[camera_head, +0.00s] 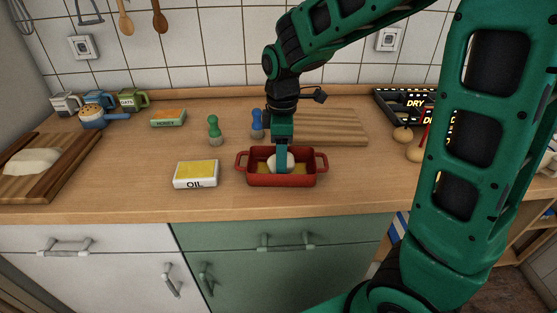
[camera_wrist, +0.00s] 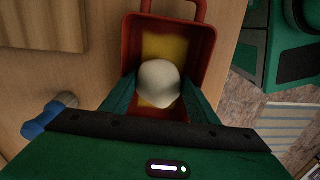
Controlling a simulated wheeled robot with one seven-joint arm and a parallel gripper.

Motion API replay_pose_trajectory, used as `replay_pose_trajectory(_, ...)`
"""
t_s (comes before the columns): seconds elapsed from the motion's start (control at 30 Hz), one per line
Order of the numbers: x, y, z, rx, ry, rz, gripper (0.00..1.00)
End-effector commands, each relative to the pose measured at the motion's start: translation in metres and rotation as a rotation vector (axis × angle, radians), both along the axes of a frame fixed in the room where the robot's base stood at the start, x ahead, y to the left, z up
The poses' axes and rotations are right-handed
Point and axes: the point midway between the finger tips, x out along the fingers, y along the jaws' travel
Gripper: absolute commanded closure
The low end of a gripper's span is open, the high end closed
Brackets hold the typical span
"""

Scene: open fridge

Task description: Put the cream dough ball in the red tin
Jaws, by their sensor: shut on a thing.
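The cream dough ball (camera_wrist: 159,83) is between the two fingers of my gripper (camera_wrist: 158,98), which is shut on it. In the head view the ball (camera_head: 288,161) shows low inside the red tin (camera_head: 286,181), with my gripper (camera_head: 281,163) pointing straight down over it. The red tin, with a handle at each end, also shows in the wrist view (camera_wrist: 209,45). A yellow layer covers its floor. I cannot tell whether the ball touches the floor of the tin.
A wooden board (camera_head: 340,127) lies behind right. Dough on a board (camera_head: 32,160) is far left. Brown round things (camera_head: 403,134) are at right.

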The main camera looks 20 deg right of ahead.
Motion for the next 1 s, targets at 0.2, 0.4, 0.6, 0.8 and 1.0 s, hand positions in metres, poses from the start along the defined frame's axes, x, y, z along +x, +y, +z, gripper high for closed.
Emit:
replay_pose_trajectory(0.2, 0.000, 0.000, -0.002, 0.001, -0.002, 0.000, 0.74)
replay_pose_trajectory(0.4, 0.000, 0.000, -0.005, 0.001, -0.001, 0.000, 0.41)
replay_pose_trajectory(0.6, 0.000, 0.000, -0.004, 0.001, -0.001, 0.000, 0.38)
replay_pose_trajectory(0.8, 0.000, 0.001, 0.000, 0.001, -0.002, 0.001, 0.38)
replay_pose_trajectory(1.0, 0.001, 0.001, 0.028, 0.003, -0.006, 0.001, 0.38)
